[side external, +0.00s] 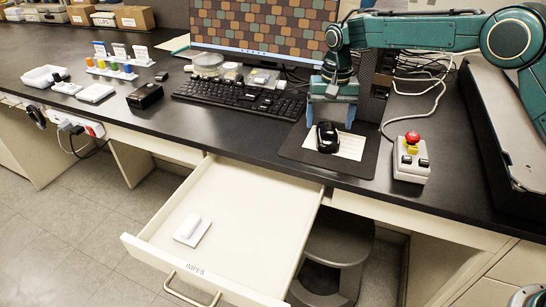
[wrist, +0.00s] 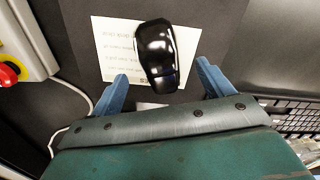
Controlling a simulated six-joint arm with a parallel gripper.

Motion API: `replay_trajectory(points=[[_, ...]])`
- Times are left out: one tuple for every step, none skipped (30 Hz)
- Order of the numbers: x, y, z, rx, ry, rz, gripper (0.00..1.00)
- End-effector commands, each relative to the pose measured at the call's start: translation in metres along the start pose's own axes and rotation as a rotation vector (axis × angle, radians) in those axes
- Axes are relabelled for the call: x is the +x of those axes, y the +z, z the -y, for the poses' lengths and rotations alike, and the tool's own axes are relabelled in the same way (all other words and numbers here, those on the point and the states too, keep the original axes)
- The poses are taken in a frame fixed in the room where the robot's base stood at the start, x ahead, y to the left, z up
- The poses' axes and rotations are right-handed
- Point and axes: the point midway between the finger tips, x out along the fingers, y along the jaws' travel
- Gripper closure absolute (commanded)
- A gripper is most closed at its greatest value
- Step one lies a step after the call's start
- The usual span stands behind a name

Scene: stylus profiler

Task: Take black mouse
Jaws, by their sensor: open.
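The black mouse (side external: 327,137) is glossy and sits on a sheet of paper (side external: 350,146) on the dark mouse pad (side external: 302,150), right of the keyboard. My gripper (side external: 332,113) is open and empty, reaching down just behind the mouse in the side view. In the wrist view the mouse (wrist: 156,55) lies ahead of my gripper (wrist: 162,80), its near end between the two blue fingers, with room on both sides. I cannot tell the exact height of the fingers above the pad.
A control box (side external: 411,160) with a red button stands right of the pad. The keyboard (side external: 240,97) is on the left, the monitor (side external: 262,30) behind. An open drawer (side external: 245,240) labelled WIPES juts out in front, holding a small white item (side external: 191,229).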

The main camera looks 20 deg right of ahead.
Motion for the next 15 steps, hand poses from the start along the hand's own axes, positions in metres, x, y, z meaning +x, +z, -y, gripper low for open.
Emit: replay_trajectory(points=[[0.006, 0.001, -0.001, 0.000, 0.002, 0.002, 0.21], [0.009, 0.001, -0.001, 0.000, 0.002, 0.003, 0.21], [0.015, 0.001, -0.001, 0.000, 0.002, 0.003, 0.21], [0.018, 0.002, -0.001, 0.000, 0.002, 0.003, 0.21], [0.022, 0.002, -0.002, 0.000, 0.002, 0.003, 0.21], [0.026, 0.001, -0.001, 0.000, 0.002, 0.002, 0.21], [0.030, 0.001, -0.001, 0.000, 0.002, 0.002, 0.21], [0.032, 0.001, -0.001, 0.000, 0.002, 0.002, 0.21], [0.035, 0.002, -0.001, 0.000, 0.002, 0.002, 0.21], [0.037, 0.001, -0.001, 0.000, 0.001, 0.001, 0.21], [0.038, 0.001, -0.001, 0.000, 0.001, 0.001, 0.21], [0.040, 0.001, -0.001, 0.000, 0.000, 0.000, 0.21], [0.040, 0.001, -0.001, 0.000, 0.000, 0.000, 0.21], [0.041, 0.001, -0.001, 0.000, 0.000, 0.000, 0.21], [0.041, 0.001, -0.001, 0.000, 0.000, 0.000, 0.21]])
